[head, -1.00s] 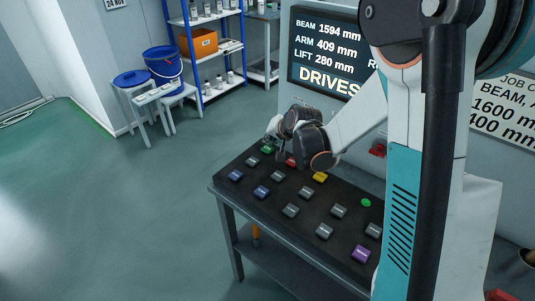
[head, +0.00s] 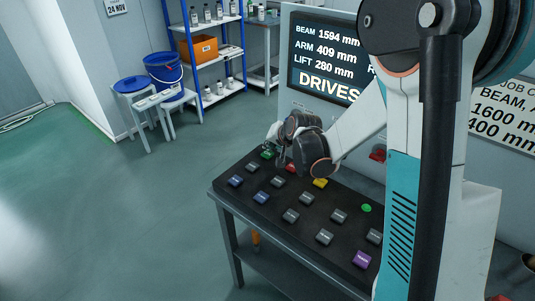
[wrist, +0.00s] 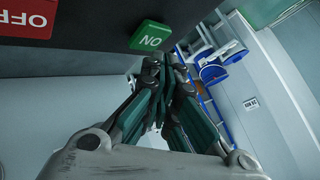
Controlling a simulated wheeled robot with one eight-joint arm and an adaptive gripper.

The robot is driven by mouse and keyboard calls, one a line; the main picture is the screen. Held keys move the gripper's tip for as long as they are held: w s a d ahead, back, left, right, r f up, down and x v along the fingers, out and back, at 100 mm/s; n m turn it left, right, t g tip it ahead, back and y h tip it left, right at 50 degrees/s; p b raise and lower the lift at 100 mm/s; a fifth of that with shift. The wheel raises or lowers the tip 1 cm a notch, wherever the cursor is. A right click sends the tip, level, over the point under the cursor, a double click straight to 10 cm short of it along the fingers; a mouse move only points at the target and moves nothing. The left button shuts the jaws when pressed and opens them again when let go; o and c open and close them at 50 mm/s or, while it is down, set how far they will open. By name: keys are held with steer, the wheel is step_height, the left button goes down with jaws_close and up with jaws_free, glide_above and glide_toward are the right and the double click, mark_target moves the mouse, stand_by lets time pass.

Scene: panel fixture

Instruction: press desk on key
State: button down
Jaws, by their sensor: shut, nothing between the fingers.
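The desk (head: 222,187) is a dark sloped panel with rows of coloured keys. The green ON key (head: 268,154) is at its far left end. In the wrist view the green key (wrist: 151,36) appears upside down at the top, beside the red OFF key (wrist: 27,18). The red key also shows in the head view (head: 291,168). My gripper (wrist: 166,62) is shut and empty, its fingertips close to the green key in the wrist picture. I cannot tell whether they touch it. In the head view my wrist partly hides the fingers.
Blue, grey, yellow (head: 320,183) and purple (head: 362,260) keys and a green round button (head: 366,208) cover the desk. A display (head: 325,62) stands behind it. Blue shelves (head: 172,38) and stools with a blue bucket (head: 163,68) are farther back. Floor to the left is clear.

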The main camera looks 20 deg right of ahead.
mark_target(270, 153)
steer(key=shift+f, duration=0.1)
stand_by(0.4)
steer(key=shift+f+b, duration=0.35)
steer(key=shift+b, duration=0.05)
steer(key=shift+f, duration=0.4)
stand_by(0.7)
steer(key=shift+r, duration=0.1)
steer(key=shift+r+p, duration=0.3)
steer(key=shift+r, duration=0.45)
steer(key=shift+r+p, duration=1.75)
steer(key=shift+r, duration=0.75)
